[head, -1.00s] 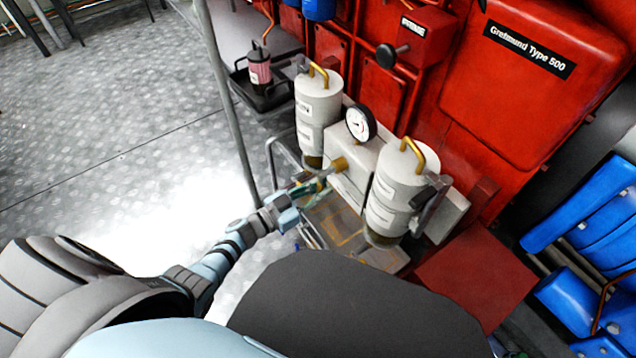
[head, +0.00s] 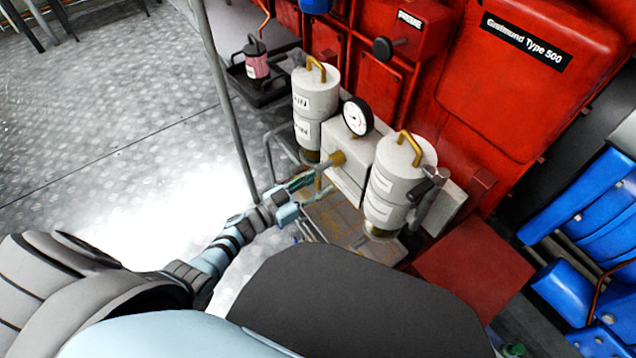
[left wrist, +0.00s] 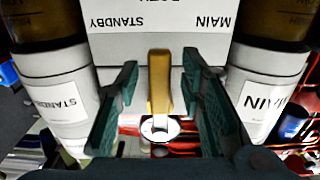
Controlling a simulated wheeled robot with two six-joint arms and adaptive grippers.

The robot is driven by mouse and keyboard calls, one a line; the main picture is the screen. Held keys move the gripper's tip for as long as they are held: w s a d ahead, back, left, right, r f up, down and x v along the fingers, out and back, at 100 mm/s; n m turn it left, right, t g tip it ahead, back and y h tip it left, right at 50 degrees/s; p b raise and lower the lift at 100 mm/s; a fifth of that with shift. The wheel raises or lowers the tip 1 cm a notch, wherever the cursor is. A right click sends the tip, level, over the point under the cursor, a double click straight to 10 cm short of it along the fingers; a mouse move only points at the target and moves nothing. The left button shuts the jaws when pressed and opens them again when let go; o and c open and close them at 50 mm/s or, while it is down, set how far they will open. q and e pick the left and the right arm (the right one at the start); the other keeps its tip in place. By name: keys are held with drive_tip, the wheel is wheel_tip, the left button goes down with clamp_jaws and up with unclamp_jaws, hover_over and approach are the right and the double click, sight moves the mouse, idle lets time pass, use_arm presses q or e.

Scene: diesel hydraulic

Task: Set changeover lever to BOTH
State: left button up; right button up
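The changeover lever is a brass-yellow bar. It shows as a short brass stub (head: 338,158) on the front of the pale filter block (head: 345,178) in the head view. In the left wrist view the lever (left wrist: 159,85) stands between the two green-padded fingers of my left gripper (left wrist: 160,72). The fingers are apart, with a gap on both sides of the lever. The plate (left wrist: 150,45) behind it reads STANDBY and MAIN, upside down; a third word is cut off at the top edge. My left gripper (head: 304,184) is also in the head view. My right gripper is not visible.
Pale canisters stand on either side, one left (head: 317,100) and one right (head: 398,185), close to my left gripper. A round gauge (head: 357,117) sits above the block. A grey post (head: 228,110) rises left of my arm. Open floor (head: 110,130) lies at left.

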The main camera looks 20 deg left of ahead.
use_arm(q)
drive_tip(key=v, duration=1.2)
